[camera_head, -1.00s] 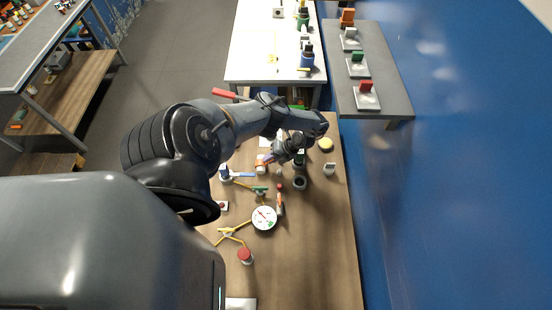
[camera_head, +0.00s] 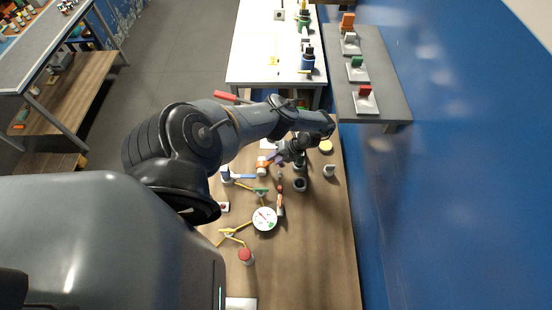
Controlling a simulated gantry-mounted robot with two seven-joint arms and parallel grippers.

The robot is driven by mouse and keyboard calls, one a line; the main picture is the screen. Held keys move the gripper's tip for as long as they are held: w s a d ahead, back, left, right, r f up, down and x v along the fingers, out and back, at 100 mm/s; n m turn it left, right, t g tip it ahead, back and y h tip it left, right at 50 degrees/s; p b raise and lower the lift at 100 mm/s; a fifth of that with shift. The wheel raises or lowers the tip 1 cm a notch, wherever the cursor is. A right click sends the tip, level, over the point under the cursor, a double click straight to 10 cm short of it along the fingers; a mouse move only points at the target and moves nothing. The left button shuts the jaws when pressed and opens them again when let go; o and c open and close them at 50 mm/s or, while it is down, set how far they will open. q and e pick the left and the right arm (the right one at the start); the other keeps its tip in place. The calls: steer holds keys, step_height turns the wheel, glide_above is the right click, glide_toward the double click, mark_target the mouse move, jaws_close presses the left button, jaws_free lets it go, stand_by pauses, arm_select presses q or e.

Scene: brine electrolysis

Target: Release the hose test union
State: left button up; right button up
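My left arm comes in from the left and bends down over the wooden table (camera_head: 315,255). Its gripper (camera_head: 279,160) is low over the table's far part, seen from above and behind, small and partly covered by its own wrist. A small orange and white fitting (camera_head: 262,166) stands just left of the fingers, with a purple part (camera_head: 271,157) between it and the gripper. I cannot tell whether this is the hose test union, or whether the fingers touch it. The finger gap is too small to read. My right gripper is not in view.
A round white gauge (camera_head: 264,219) with yellow hoses, a red-topped piece (camera_head: 246,256), a blue-handled valve (camera_head: 240,176) and a dark round fitting (camera_head: 300,185) stand nearby. The table's right front is clear. A white table (camera_head: 250,55) and grey bench (camera_head: 385,85) lie beyond.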

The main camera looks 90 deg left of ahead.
arm_select(q)
steer(key=p+v, duration=0.2)
steer(key=v, duration=0.2)
steer(key=shift+w+r, duration=0.25)
steer(key=shift+r, duration=0.05)
